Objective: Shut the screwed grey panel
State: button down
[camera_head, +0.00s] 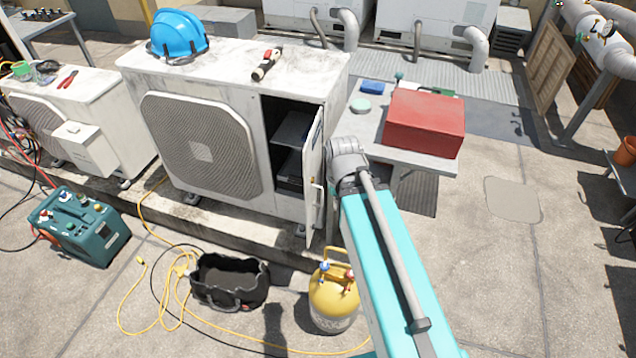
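The grey-white panel (314,180) stands ajar at the right end of the large condenser unit (205,140). It is swung out toward the camera, with a handle on its outer face. The dark opening beside it shows shelf-like parts inside. No screws can be made out on the panel at this size. My teal arm reaches up from the bottom right, and its grey joint is just right of the panel in the picture. I cannot tell whether it touches the panel. My gripper does not show; no fingertips are visible.
A yellow gas cylinder (334,297) and a black tool bag (230,281) stand on the ground before the unit, with yellow hose around them. A table (432,162) with a red box (424,122) stands right of the unit. A blue helmet (178,34) lies on top.

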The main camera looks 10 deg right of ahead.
aim_at(312, 151)
jog(key=u, duration=0.7)
jog(key=k, duration=0.5)
jog(key=z, duration=0.45)
